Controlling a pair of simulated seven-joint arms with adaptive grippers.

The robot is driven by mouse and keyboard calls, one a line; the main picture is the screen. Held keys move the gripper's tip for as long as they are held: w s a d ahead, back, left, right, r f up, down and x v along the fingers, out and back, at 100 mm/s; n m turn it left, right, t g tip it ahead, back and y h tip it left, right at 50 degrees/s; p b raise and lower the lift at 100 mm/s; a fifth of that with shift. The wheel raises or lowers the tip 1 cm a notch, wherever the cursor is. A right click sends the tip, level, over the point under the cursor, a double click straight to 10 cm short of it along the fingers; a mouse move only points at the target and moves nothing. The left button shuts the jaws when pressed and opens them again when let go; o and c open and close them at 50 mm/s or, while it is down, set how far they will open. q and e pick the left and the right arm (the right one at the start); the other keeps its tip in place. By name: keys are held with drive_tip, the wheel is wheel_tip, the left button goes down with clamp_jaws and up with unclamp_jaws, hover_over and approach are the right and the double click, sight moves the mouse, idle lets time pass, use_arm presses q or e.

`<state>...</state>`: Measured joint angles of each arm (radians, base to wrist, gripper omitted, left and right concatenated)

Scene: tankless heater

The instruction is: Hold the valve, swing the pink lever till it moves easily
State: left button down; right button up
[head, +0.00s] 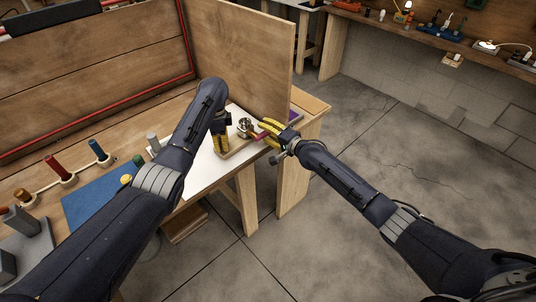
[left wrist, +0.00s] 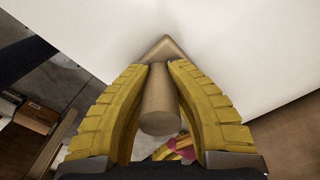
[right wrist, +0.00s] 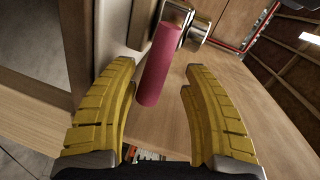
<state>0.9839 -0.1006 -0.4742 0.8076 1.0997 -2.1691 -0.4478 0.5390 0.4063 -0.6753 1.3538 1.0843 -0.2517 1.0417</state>
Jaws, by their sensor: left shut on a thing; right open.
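The metal valve (head: 244,124) sits on a wooden base (head: 238,147) on a white board near the bench's right end. It also shows at the top of the right wrist view (right wrist: 193,18). My left gripper (head: 222,149) is shut on a round wooden post (left wrist: 159,108) that rises from the base. The pink lever (right wrist: 156,66) sticks out from the valve. My right gripper (head: 265,129) is open around the lever, with a finger on either side and a clear gap on its right. A pink part of the lever (left wrist: 184,153) shows low in the left wrist view.
The white board (head: 205,163) lies close to the bench edge. An upright wooden panel (head: 245,50) stands behind the valve. A blue mat (head: 95,200), colored cylinders on holders (head: 58,168) and grey blocks (head: 30,232) lie to the left. Open floor lies right of the bench.

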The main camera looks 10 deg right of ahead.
sight(263, 132)
drive_tip(key=r+n, duration=0.1)
drive_tip(key=n, duration=0.1)
drive_tip(key=r+n+t, duration=0.1)
drive_tip(key=shift+s+a+n+h, duration=0.2)
drive_tip(key=shift+a+n+h, duration=0.15)
drive_tip(key=shift+n+h, duration=0.05)
drive_tip(key=n, duration=0.1)
drive_tip(key=a+r+n, duration=0.1)
drive_tip(key=n, duration=0.1)
drive_tip(key=shift+s+t+h, duration=0.3)
drive_tip(key=shift+s+t, duration=0.05)
drive_tip(key=shift+t, duration=0.05)
drive_tip(key=n, duration=0.2)
drive_tip(key=s+a+n, duration=0.1)
drive_tip(key=n, duration=0.1)
drive_tip(key=shift+a+r+t, duration=0.1)
drive_tip(key=shift+r+t, duration=0.3)
drive_tip(key=n, duration=0.1)
drive_tip(key=a+n, duration=0.1)
drive_tip(key=n, duration=0.1)
drive_tip(key=shift+s+r+t, duration=0.1)
drive_tip(key=shift+s+t, duration=0.2)
drive_tip(key=shift+s, duration=0.05)
drive_tip(key=s+d+f+n+g+y, duration=0.1)
drive_tip(key=s+y, duration=0.3)
drive_tip(key=s, duration=0.8)
drive_tip(key=shift+s+d, duration=0.25)
drive_tip(key=shift+d, duration=0.1)
drive_tip(key=shift+f, duration=0.1)
